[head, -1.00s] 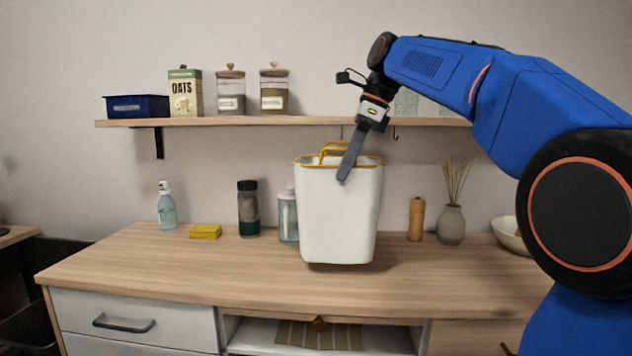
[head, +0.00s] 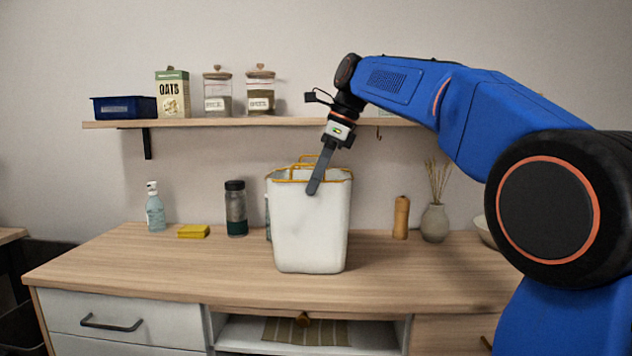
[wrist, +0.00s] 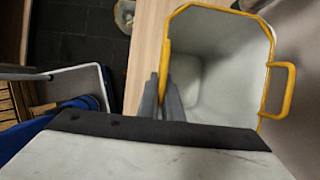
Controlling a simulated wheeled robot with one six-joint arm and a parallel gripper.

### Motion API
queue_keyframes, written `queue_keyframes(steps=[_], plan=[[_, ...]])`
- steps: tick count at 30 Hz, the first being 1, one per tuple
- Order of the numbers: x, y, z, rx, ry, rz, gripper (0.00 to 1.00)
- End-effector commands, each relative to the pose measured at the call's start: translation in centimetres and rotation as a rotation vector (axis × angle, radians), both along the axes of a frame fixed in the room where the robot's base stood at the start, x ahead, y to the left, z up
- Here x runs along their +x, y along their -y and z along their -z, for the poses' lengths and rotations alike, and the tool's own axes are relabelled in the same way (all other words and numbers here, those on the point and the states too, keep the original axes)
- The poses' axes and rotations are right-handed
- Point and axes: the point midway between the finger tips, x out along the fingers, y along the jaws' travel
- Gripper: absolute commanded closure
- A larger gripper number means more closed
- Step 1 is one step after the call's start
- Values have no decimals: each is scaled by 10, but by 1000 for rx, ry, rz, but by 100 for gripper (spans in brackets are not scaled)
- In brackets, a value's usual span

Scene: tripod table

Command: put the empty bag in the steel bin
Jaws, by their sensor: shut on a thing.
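The empty bag (head: 309,232) is a white, tapered, open-topped carrier with a yellow rim and handles. It is upright over the front middle of the worktop, its base at or just above the wood; I cannot tell which. My gripper (head: 313,188) reaches down from above and is shut on the near side of its rim. In the wrist view my gripper's fingers (wrist: 162,100) straddle the rim, and the bag's pale inside (wrist: 215,60) looks empty. I cannot make out a steel bin for certain.
A blue box (head: 124,107), an oats carton (head: 172,94) and two jars (head: 217,93) stand on the shelf. A spray bottle (head: 155,208), yellow sponge (head: 193,231), dark bottle (head: 236,209), wooden mill (head: 401,217) and vase (head: 434,222) line the worktop's back. Its front left is clear.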

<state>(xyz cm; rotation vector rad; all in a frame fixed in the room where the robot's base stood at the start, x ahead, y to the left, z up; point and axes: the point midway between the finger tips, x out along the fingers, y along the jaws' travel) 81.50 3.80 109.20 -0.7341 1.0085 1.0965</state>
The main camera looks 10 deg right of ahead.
Motion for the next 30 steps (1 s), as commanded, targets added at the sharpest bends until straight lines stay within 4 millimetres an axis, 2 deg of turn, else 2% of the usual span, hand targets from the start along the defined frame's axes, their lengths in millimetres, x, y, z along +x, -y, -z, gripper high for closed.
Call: queue_keyframes(steps=[1,3,12,16,20,30], plan=[[0,0,1,0,0,0,90],[0,0,0,0,0,0,76],[0,0,-1,0,0,0,76],[0,3,-8,0,3,1,76],[-2,10,-25,0,4,2,76],[-10,33,-85,0,3,1,76]])
